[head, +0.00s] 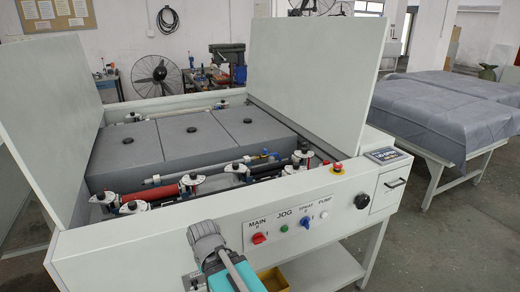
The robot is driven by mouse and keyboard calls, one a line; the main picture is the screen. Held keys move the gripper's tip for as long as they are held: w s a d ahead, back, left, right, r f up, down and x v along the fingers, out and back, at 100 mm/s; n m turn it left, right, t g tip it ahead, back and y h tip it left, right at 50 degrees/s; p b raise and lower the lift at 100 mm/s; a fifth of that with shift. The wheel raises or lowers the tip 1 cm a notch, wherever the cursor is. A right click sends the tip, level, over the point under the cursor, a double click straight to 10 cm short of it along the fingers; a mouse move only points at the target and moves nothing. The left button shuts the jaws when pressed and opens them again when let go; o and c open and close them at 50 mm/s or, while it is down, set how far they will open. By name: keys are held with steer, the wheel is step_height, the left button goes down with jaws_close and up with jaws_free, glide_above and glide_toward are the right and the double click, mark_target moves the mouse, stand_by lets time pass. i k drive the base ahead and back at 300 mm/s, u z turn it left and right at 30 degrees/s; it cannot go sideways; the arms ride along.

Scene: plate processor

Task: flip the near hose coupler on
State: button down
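The plate processor (92,247) is a white machine with its two side lids raised. A grey pipe (205,171) runs across its near part, in front of the dark grey covers. A small blue fitting (266,155) sits at the pipe's right end and looks like the near hose coupler. It is too small to tell its lever position. A second thin pipe (190,108) runs along the far side, with a small fitting at its right end.
A red roller (152,195) and black knobs lie in front of the near pipe. Covered tables (440,105) are at right.

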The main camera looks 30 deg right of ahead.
mark_target(265, 155)
steer(key=u, duration=1.3)
steer(key=k, duration=0.55)
steer(key=z, duration=1.5)
steer(key=i, duration=0.15)
steer(key=z, duration=0.1)
